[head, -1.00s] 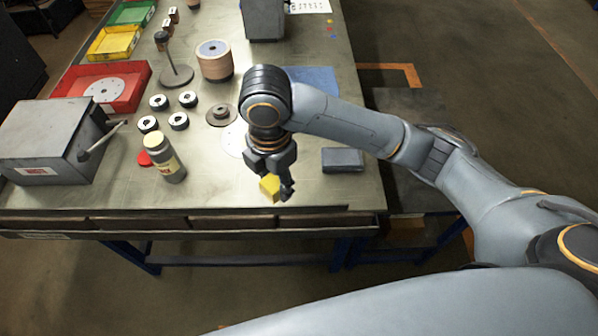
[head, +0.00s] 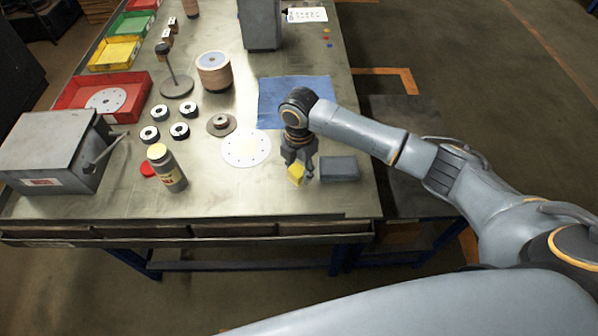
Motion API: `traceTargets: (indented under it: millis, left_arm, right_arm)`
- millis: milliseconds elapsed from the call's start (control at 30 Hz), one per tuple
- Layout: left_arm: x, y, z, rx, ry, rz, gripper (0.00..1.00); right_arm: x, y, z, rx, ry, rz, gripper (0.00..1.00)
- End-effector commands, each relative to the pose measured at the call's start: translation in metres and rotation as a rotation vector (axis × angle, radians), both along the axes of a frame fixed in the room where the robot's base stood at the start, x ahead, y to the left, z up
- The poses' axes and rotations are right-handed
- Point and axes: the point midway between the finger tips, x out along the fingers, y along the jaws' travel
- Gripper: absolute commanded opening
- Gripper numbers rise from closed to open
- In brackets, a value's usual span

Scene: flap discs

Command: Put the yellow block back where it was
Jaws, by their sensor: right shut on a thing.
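A yellow block (head: 295,174) is held in my right gripper (head: 301,172), above the front part of the metal table. The fingers are shut on it, with the block showing at the left of the fingers. I cannot tell how high it hangs over the table top. A grey block (head: 338,169) lies just to the right of the gripper. A white perforated disc (head: 246,148) lies to its left, and a blue mat (head: 290,92) lies behind it. My left gripper is not in view.
A grey box with a lever (head: 52,150) is at far left. The table's front middle (head: 240,195) is clear.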

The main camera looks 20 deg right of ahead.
Motion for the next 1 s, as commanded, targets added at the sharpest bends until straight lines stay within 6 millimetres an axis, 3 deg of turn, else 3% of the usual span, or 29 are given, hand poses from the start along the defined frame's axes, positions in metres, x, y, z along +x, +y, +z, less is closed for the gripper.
traceTargets:
  millis: [167,533,567,667,1000]
  left_arm:
    - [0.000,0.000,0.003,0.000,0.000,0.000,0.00]
    - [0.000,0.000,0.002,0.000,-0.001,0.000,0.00]
    - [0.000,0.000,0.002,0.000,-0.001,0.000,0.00]
    - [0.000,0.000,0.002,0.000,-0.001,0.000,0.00]
    - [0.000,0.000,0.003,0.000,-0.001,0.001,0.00]
  right_arm:
    - [-0.001,0.001,-0.020,0.000,0.001,0.003,0.17]
    - [-0.002,0.001,-0.025,0.000,0.001,0.003,0.17]
    - [-0.002,0.001,-0.025,0.000,0.001,0.003,0.44]
    - [-0.002,0.001,-0.024,0.000,0.001,0.003,0.65]
    - [-0.001,0.001,-0.022,0.001,0.000,0.002,0.65]
